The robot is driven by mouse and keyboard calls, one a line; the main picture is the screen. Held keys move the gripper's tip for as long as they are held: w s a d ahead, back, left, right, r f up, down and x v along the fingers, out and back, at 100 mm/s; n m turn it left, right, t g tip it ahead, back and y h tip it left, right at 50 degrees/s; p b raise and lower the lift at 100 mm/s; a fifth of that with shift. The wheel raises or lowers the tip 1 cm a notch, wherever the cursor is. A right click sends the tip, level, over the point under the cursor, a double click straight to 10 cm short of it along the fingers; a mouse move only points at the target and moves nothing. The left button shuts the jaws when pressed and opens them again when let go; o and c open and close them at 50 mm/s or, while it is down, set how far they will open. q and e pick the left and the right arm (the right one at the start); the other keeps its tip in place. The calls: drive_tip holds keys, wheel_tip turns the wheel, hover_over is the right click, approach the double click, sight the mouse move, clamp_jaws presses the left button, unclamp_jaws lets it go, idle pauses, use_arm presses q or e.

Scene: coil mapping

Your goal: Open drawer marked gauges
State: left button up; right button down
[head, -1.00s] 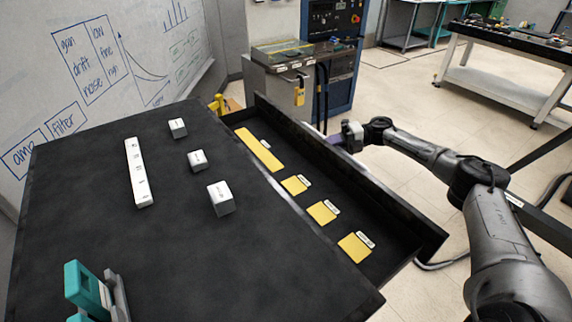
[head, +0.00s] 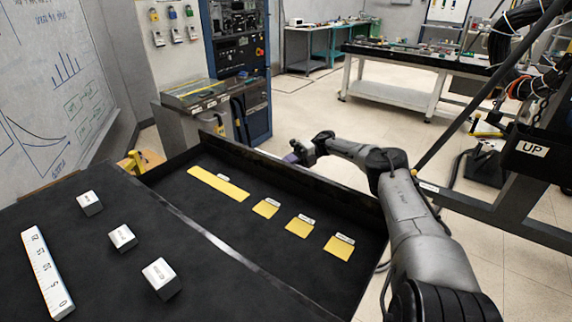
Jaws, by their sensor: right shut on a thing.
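A black drawer (head: 330,262) stands pulled out from the dark table (head: 95,250), with its inside in plain view. A long yellow strip (head: 218,184) and several yellow squares with small white labels lie on its floor. My right gripper (head: 296,156) is at the outer side of the drawer's front panel (head: 310,178), around the middle of its length. It is shut on the drawer's handle, which the panel hides. The drawer's outer marking faces away and cannot be read. My left gripper is not in view.
On the table top are a white ruler-like bar (head: 47,273) and white blocks (head: 158,277). A grey cabinet (head: 190,125) stands beyond the drawer's far end. A dark frame marked UP (head: 533,150) stands at the right. Floor is open beyond the drawer front.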

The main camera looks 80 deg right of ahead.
drive_tip(key=c, duration=1.1)
unclamp_jaws()
drive_tip(key=shift+c, duration=0.2)
drive_tip(key=shift+r, duration=0.15)
